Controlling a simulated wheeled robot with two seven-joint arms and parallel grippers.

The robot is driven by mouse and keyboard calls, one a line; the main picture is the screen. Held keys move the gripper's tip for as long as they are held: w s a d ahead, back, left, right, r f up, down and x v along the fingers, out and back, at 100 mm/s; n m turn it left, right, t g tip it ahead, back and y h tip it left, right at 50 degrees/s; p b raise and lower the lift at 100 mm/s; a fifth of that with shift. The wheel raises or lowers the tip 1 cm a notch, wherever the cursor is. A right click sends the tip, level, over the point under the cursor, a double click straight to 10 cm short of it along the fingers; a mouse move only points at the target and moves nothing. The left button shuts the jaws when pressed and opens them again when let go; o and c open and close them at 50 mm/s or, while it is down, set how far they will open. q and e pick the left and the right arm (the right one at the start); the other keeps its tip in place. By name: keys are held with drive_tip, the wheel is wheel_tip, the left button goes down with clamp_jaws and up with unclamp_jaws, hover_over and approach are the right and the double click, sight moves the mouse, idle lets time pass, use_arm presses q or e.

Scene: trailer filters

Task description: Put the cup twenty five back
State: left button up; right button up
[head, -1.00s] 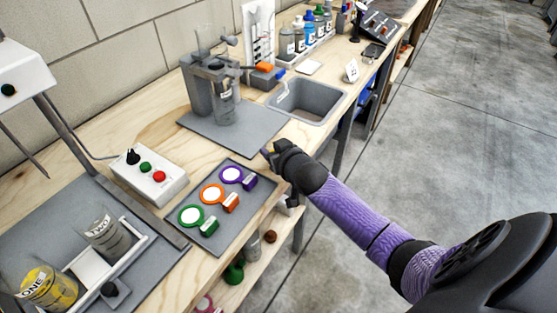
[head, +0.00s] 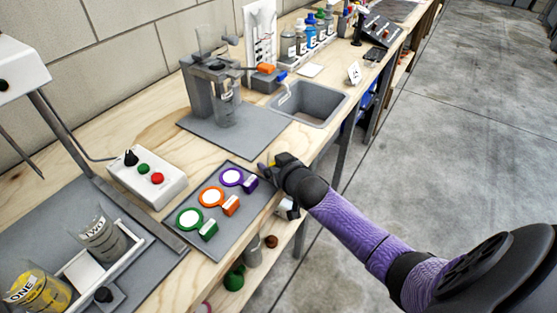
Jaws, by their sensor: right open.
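No label reading twenty five can be made out. Three ring-shaped holders with white discs and tabbed handles lie on a grey mat (head: 240,213): purple (head: 232,177), orange (head: 212,197) and green (head: 190,219). Their tab writing is too small to read. A clear cup (head: 228,112) is at the grey stand (head: 198,97). Two clear cups stand in a white rack at lower left, one marked ONE (head: 38,292) with yellow contents, one marked TWO (head: 103,237). My right gripper (head: 266,169) is open and empty, just right of the purple holder's tab. My left gripper is out of view.
A white button box (head: 147,178) sits left of the mat. A grey sink (head: 308,102) is behind my right gripper, with several bottles (head: 306,40) beyond. The bench's front edge runs beneath my right forearm. A lower shelf (head: 262,262) holds small items.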

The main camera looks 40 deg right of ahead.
drive_tip(key=p+v, duration=0.6)
drive_tip(key=v, duration=0.6)
drive_tip(key=s+a+f+n+g+y, duration=0.15)
drive_tip(key=s+f+g, duration=0.25)
drive_tip(key=s+f, duration=0.65)
drive_tip(key=s+a+f+n+g+h, duration=0.1)
drive_tip(key=s+a+f+g, duration=0.25)
drive_tip(key=s+f, duration=0.7)
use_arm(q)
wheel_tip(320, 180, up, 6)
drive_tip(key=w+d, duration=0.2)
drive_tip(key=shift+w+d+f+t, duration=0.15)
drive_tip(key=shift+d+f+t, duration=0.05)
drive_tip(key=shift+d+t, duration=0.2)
use_arm(e)
drive_tip(key=s+a+f+n+g, duration=0.1)
drive_tip(key=s+f+g, duration=0.1)
drive_tip(key=s+f, duration=0.2)
drive_tip(key=s+a+f+g+y, duration=0.1)
drive_tip(key=s+a+f+g, duration=0.1)
drive_tip(key=s, duration=0.7)
wheel_tip(320, 180, down, 2)
drive_tip(key=shift+s+a+f+n+g, duration=0.1)
drive_tip(key=shift+s+a+n+g, duration=0.2)
drive_tip(key=shift+g, duration=0.35)
drive_tip(key=shift+d, duration=0.1)
